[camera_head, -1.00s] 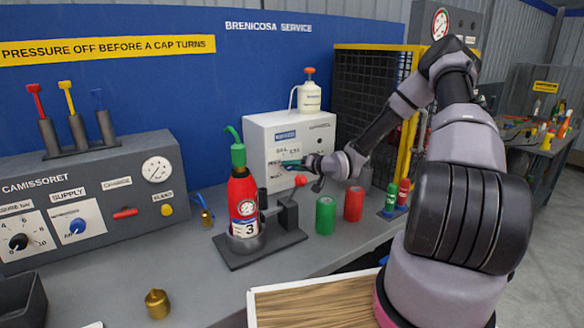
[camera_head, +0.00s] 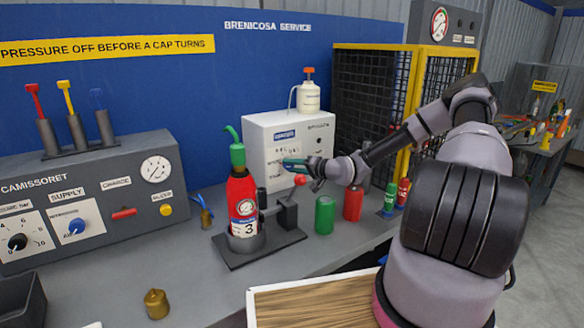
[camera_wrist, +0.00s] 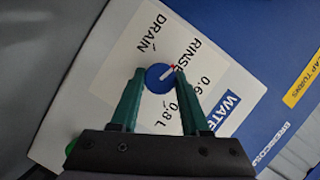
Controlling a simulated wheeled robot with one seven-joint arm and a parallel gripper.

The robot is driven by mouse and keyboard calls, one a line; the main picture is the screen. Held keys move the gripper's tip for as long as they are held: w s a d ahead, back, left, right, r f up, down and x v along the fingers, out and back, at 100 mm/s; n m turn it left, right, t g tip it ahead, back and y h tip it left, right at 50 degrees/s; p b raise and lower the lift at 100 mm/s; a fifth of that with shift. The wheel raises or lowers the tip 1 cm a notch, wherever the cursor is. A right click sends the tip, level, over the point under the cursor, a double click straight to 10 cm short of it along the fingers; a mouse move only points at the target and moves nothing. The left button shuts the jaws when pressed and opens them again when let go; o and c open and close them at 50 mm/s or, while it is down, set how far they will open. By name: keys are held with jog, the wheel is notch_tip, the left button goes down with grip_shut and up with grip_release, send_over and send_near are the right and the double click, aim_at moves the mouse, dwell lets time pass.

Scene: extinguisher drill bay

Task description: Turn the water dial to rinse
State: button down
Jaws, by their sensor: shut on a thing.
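The white water box (camera_head: 262,135) stands on the bench against the blue wall. Its blue dial (camera_wrist: 158,79) shows in the wrist view, on a pale label plate (camera_wrist: 150,65) marked DRAIN, RINSE, 0.6 and 0.8 L. In the head view my gripper (camera_head: 294,163) is at the box front and hides the dial.
A red extinguisher (camera_head: 242,200) marked 3 stands in a dark stand in front of the box, close left of my gripper. A green can (camera_head: 325,215) and a red can (camera_head: 353,204) stand below my arm. A white bottle (camera_head: 309,97) is on top of the box.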

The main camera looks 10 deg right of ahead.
jog(key=shift+c, duration=1.9)
grip_release()
jog(key=shift+d, duration=0.1)
jog(key=v, duration=1)
jog(key=shift+s+d, duration=0.2)
jog(key=shift+s, duration=0.1)
